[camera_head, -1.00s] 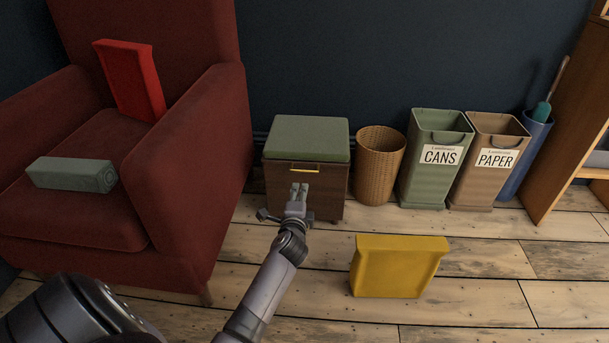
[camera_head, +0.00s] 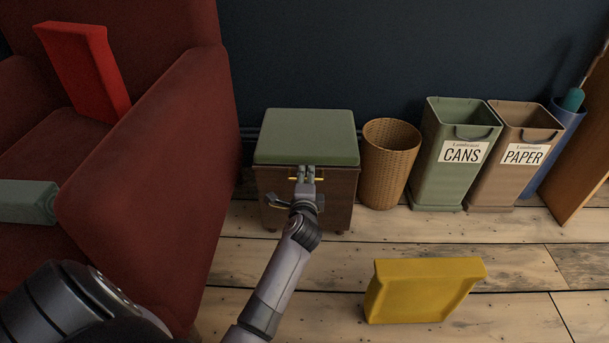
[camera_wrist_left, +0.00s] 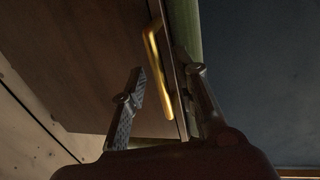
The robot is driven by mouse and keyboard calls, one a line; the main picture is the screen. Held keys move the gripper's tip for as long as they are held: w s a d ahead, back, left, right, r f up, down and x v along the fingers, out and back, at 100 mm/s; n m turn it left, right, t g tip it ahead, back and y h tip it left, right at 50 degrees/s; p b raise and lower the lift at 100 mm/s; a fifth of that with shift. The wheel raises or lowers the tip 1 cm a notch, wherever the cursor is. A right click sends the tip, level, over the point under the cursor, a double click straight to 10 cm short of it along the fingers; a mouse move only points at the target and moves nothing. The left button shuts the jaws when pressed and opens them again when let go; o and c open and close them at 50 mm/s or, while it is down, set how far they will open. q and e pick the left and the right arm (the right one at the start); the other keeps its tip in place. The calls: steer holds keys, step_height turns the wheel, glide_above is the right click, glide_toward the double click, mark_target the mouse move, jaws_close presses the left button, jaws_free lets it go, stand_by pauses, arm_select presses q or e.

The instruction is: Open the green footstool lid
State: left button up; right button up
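The footstool is a brown wooden box (camera_head: 335,201) with a padded green lid (camera_head: 307,137), which lies closed on top. A gold handle (camera_head: 322,180) is on its front just below the lid; it also shows in the left wrist view (camera_wrist_left: 157,75). My left gripper (camera_head: 308,172) is at the handle and hides its middle. In the left wrist view the left gripper's fingers (camera_wrist_left: 165,82) are spread apart, one on each side of the handle, with gaps visible. My right gripper is not in view.
A red armchair (camera_head: 160,165) stands close on the left. A wicker basket (camera_head: 388,165), a green CANS bin (camera_head: 450,180) and a brown PAPER bin (camera_head: 510,180) stand to the right. A yellow object (camera_head: 420,292) is on the floor at front right. Floor between is clear.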

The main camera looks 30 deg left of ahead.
arm_select(q)
steer(key=shift+r, duration=0.1)
steer(key=shift+c, duration=0.2)
jaws_close()
stand_by(0.6)
